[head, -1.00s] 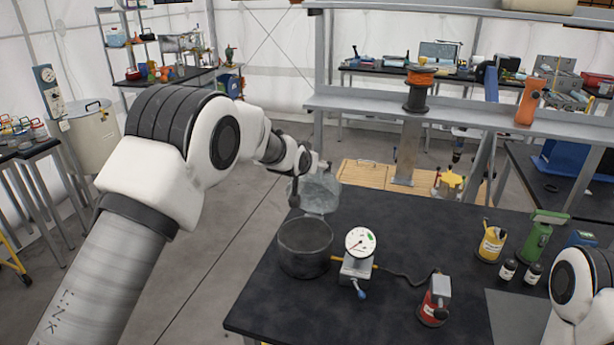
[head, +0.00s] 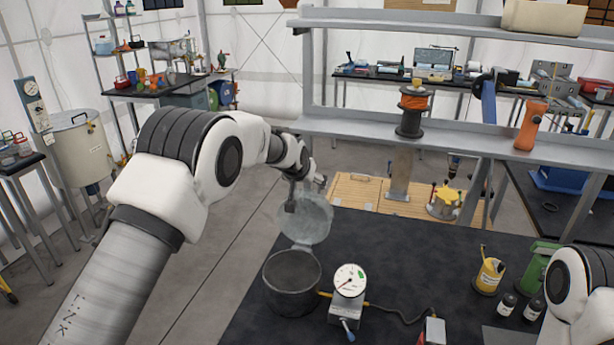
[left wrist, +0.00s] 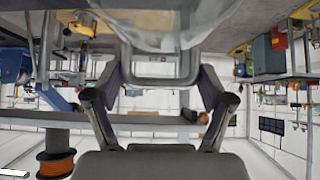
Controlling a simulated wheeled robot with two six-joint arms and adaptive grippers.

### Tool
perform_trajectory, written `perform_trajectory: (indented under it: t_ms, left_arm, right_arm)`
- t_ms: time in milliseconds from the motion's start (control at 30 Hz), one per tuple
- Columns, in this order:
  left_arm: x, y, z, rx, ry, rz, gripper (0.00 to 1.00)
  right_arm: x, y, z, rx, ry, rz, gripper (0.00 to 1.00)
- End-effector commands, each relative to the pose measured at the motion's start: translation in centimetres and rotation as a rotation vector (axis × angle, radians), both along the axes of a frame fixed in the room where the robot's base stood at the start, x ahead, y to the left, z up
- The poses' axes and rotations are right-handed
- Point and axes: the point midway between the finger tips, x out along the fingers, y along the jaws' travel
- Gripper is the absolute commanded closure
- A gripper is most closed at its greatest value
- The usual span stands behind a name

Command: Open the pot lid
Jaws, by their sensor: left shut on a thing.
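The pale, see-through lid (head: 308,222) stands up steeply at the pot's far rim. My left gripper (head: 291,204) is at the lid's upper left. In the left wrist view my gripper (left wrist: 158,76) is shut on the lid's grey handle (left wrist: 156,82), with the lid (left wrist: 165,38) blurred above it. My right arm shows at the right edge, but its gripper is out of view.
A dial gauge (head: 349,282) stands close beside the pot on the black table (head: 400,255). A yellow cup (head: 489,276) and small bottles stand at the right. A shelf with an orange spool (head: 411,107) crosses behind. The table's middle is clear.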

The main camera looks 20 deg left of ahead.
Motion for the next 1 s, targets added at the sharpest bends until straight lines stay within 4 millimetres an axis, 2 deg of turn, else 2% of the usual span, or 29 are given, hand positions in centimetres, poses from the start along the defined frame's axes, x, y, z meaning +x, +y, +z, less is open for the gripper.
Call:
perform_trajectory:
  t_ms: [367,400,767,867,1000]
  left_arm:
    - [0.0,-0.1,0.1,0.0,0.001,0.0,0.81]
    - [0.0,-0.1,0.1,0.0,0.001,0.0,0.08]
    - [-0.2,0.0,0.2,0.0,0.003,0.0,0.08]
    - [-0.9,0.0,1.1,0.0,0.002,0.0,0.08]
    - [-3.1,0.0,3.4,0.0,0.001,0.0,0.08]
  right_arm:
    - [0.0,0.0,0.0,0.0,0.001,0.0,0.6]
    - [0.0,0.0,0.0,0.0,0.001,0.0,0.6]
    - [0.0,0.0,0.0,0.0,0.001,0.0,0.6]
    - [0.0,0.0,0.0,0.0,0.001,0.0,0.6]
    - [0.0,0.0,0.0,0.0,0.001,0.0,0.6]
